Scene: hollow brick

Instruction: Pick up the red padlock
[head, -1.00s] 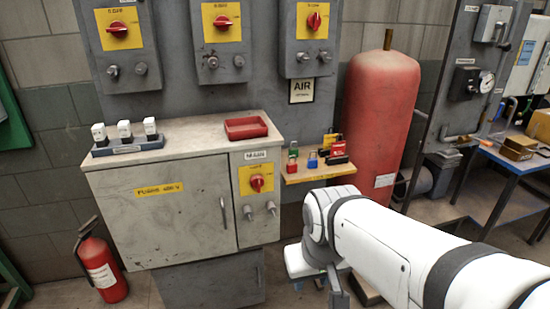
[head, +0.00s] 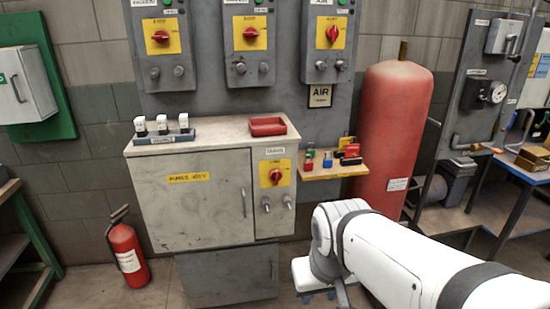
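Several small padlocks sit on a small wooden shelf (head: 322,172) to the right of the grey cabinet. A small red padlock (head: 308,164) seems to be at the shelf's left front, close to a green one (head: 309,153) and a blue one (head: 328,160). A larger red item (head: 351,150) with a black one (head: 350,161) stands at the right; I cannot tell exactly what it is at this size. My gripper (head: 336,297) is below and in front of the shelf, apart from the padlocks. It is partly hidden by my white arm and cut by the lower edge, so its fingers are unclear.
The grey cabinet (head: 195,205) carries a red tray (head: 267,126) and a rack of white-topped items (head: 163,136). A large red tank (head: 395,120) stands just right of the shelf. A fire extinguisher (head: 126,252) is on the floor at left. A bench (head: 520,172) is at right.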

